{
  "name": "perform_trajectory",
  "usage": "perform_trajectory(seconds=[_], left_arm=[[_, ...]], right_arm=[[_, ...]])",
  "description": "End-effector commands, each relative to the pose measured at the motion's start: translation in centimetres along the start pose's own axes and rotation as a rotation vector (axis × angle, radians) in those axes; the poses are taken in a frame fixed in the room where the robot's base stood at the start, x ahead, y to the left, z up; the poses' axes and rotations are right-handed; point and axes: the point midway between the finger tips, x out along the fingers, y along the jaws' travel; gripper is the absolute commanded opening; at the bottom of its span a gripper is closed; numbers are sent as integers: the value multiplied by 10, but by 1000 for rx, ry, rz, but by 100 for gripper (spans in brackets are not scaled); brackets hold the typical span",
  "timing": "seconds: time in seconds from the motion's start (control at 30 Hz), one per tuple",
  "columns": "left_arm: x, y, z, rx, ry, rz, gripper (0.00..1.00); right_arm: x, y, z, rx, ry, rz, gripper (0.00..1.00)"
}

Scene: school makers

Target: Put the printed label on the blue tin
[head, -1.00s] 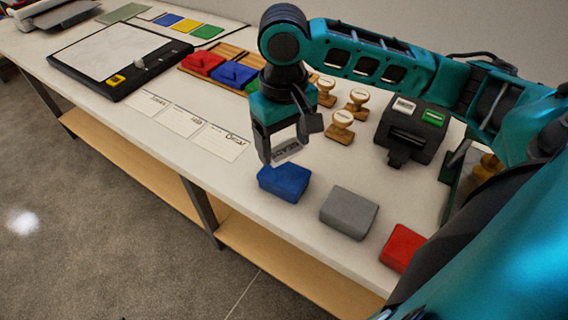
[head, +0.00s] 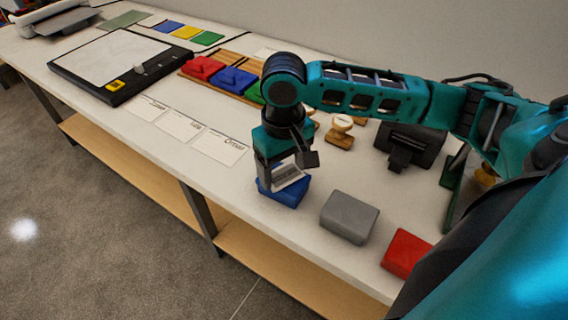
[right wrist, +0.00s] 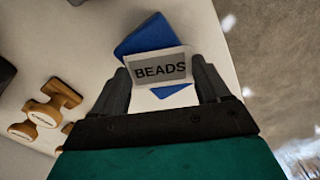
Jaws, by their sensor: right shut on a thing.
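The blue tin (head: 291,194) stands near the front edge of the table, with a grey tin and a red tin to its right. My right gripper (head: 281,184) is shut on the printed label (head: 289,178), just over the blue tin. In the right wrist view the label (right wrist: 160,70) reads "BEADS" and sits between the fingers (right wrist: 161,84), in front of the blue tin (right wrist: 147,36). I cannot tell whether the label touches the tin. My left gripper is not in view.
The grey tin (head: 349,217) and red tin (head: 405,253) stand to the right along the edge. White cards (head: 219,147) lie to the left. A wooden stamp (head: 340,131) and a black device (head: 408,146) stand behind.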

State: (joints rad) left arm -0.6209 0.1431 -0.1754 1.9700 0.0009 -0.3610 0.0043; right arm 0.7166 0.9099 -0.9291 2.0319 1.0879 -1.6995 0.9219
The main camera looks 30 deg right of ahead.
Motion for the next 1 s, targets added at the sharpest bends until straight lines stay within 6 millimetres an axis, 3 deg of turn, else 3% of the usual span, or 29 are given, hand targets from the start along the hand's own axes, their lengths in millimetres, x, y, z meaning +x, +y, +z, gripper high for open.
perform_trajectory(seconds=[0.03,0.27,0.3,0.53,0.63,1.0], left_arm=[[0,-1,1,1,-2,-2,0],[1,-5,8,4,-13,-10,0],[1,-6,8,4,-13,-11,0],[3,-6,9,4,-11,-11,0],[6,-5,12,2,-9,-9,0],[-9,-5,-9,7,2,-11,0]], right_arm=[[9,0,4,2,-17,1,48],[17,-1,4,3,-15,0,48],[17,-1,4,3,-15,0,78],[17,-2,3,1,-14,-1,100],[11,-1,3,0,-13,-1,100],[-78,-1,1,0,-9,-1,100]])
